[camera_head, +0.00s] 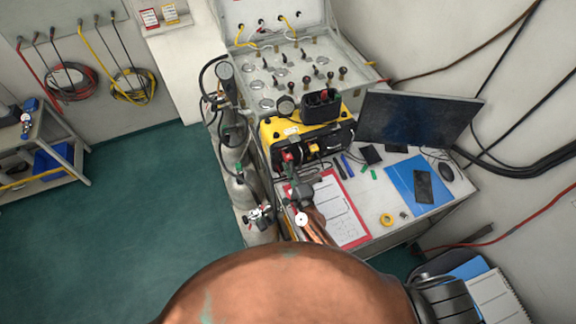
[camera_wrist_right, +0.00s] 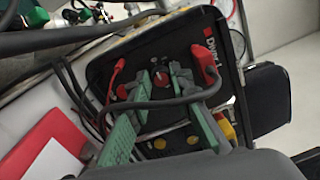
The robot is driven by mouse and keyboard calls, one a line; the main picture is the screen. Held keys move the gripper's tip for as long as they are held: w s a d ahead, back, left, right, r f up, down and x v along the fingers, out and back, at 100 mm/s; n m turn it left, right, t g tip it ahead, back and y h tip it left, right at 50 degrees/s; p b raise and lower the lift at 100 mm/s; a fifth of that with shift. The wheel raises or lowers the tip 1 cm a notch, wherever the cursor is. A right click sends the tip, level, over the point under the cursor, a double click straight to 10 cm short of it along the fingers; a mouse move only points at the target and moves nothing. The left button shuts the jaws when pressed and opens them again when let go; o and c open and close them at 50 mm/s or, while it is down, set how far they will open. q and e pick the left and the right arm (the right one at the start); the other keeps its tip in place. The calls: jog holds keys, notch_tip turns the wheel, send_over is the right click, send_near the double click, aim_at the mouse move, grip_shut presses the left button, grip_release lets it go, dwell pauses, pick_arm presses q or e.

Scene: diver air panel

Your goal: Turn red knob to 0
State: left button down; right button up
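A yellow-cased unit (camera_head: 268,132) stands on the desk below the grey valve panel. Its dark front face (camera_wrist_right: 165,45) fills the middle of the right wrist view. A small red knob (camera_wrist_right: 161,80) sits on that face, its pointer too small to read. Another red round part (camera_wrist_right: 122,92) is to its left. My right gripper (camera_wrist_right: 163,88) is open, its green-padded fingers on either side of the red knob. I cannot tell whether the pads touch it. In the head view the gripper (camera_head: 293,168) is at the unit's front, its tips partly hidden. My left gripper is not visible.
Red plugs (camera_wrist_right: 205,60) and a dark cable lie close around the fingers. A red clipboard (camera_head: 352,236), a monitor (camera_head: 418,118) and a yellow tape roll (camera_head: 386,219) are on the desk. Gas cylinders (camera_head: 240,188) stand left of it. Open green floor lies further left.

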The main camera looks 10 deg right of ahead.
jog(key=o, duration=0.3)
jog(key=shift+s, duration=0.15)
jog(key=s, duration=0.3)
jog(key=s+d, duration=0.1)
jog(key=s, duration=0.3)
jog(key=s+d, duration=0.1)
jog(key=s, duration=0.3)
jog(key=shift+s+d+f, duration=0.1)
jog(key=shift+s+f, duration=0.05)
jog(key=shift+s, duration=0.1)
